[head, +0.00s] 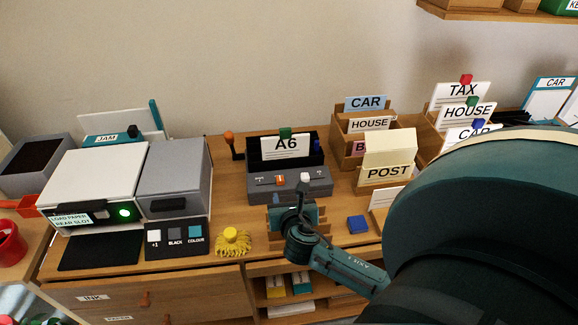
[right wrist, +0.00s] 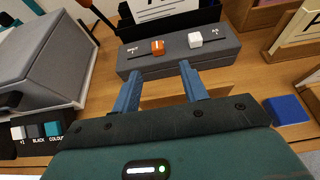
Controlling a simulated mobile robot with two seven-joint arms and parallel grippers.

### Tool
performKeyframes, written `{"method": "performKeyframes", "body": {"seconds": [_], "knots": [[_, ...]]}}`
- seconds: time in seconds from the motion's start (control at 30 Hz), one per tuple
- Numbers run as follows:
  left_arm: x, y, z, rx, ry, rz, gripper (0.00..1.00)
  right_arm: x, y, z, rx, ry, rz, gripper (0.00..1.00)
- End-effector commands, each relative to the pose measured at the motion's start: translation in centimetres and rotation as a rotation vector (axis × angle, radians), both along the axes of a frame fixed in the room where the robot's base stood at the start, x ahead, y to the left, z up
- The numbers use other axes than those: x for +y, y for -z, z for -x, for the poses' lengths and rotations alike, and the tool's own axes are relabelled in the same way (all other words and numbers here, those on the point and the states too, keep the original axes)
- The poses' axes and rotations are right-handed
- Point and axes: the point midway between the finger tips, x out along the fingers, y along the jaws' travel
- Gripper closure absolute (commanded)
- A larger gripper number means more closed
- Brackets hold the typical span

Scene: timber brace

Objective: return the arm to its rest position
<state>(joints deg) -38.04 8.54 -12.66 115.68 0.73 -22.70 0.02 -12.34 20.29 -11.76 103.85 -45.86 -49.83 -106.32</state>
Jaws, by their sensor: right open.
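My right arm (head: 470,220) comes in from the right of the head view, its upper part large and close. My right gripper (head: 293,207) is over the front of the desk, just before the grey slider box (head: 320,186). In the right wrist view the two blue fingers (right wrist: 160,82) stand apart with nothing between them. The slider box (right wrist: 175,57), with an orange and a white knob, lies just beyond the fingertips. I cannot tell whether they touch it. My left gripper is not in view.
A white and grey printer (head: 95,180) stands at the left. A yellow tufted object (head: 233,241) and a blue block (head: 357,224) flank the gripper on the desk. Labelled card holders (head: 385,175) stand at the right. A shelf (head: 490,14) hangs top right.

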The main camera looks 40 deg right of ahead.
Motion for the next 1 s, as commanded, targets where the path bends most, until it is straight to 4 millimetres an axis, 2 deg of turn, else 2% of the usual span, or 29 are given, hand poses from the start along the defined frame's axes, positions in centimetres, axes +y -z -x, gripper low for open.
{"method": "performKeyframes", "body": {"seconds": [0.2, 0.77, 0.87, 1.0], "knots": [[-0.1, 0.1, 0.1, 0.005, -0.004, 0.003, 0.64, 0.7, -0.6, 1.2, -0.001, 0.001, 0.001, 0.56], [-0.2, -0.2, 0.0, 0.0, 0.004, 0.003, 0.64, 0.7, -0.6, 1.2, -0.003, 0.007, -0.011, 0.56], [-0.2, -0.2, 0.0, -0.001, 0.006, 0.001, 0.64, 1.1, -0.4, 2.0, -0.027, 0.063, -0.114, 0.56], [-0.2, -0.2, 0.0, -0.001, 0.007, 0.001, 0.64, 2.5, 0.0, 4.8, -0.114, 0.282, -0.483, 0.56]]}}
